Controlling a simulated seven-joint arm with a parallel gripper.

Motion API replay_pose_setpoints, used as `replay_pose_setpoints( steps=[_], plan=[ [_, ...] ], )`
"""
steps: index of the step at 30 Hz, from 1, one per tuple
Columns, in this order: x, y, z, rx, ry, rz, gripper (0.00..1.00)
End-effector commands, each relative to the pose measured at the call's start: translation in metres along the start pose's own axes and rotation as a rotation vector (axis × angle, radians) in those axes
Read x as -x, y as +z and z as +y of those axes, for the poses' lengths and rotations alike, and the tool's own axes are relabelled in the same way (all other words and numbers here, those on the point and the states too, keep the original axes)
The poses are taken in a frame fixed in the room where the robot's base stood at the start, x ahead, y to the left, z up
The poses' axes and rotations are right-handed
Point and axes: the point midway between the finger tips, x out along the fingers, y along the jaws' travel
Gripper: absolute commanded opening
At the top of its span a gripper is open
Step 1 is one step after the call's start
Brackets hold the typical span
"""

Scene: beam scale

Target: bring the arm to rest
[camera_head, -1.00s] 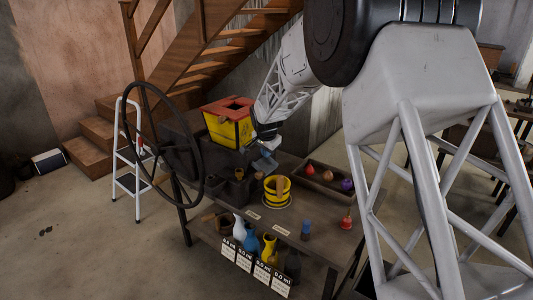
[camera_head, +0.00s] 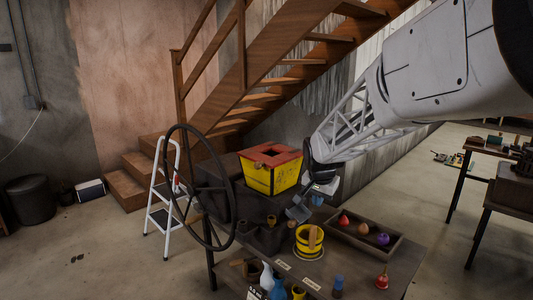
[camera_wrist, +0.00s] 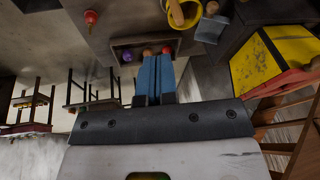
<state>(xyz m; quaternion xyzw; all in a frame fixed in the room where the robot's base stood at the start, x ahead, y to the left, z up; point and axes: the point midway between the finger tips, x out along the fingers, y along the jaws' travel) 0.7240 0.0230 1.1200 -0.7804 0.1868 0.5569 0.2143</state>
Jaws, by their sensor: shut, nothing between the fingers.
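My gripper (camera_head: 299,212) hangs above the work table (camera_head: 385,275), between the yellow box with a red top (camera_head: 272,177) and the yellow-and-black pot (camera_head: 309,252). It appears apart from both. In the wrist view its two blue fingers (camera_wrist: 155,75) lie side by side, shut, with nothing between them. The fingers overlap the view of the wooden tray (camera_wrist: 122,45), which lies beyond them. My arm comes in from the upper right in the head view.
A black handwheel (camera_head: 178,190) and a white stepladder (camera_head: 157,205) stand left of the table. The tray (camera_head: 395,243) holds red, orange and purple flasks. A red flask (camera_head: 382,281) and a blue one (camera_head: 338,287) stand near. Wooden stairs (camera_head: 240,110) rise behind.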

Motion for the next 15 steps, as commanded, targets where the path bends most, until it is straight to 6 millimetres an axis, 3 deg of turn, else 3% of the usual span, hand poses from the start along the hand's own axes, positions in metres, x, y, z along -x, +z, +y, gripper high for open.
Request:
replay_pose_setpoints(
  steps=[6,15],
  plan=[
    [0.048,0.045,0.043,0.094,0.002,-0.012,0.0],
    [0.096,0.113,0.101,0.225,0.004,-0.034,0.0]
  ],
)
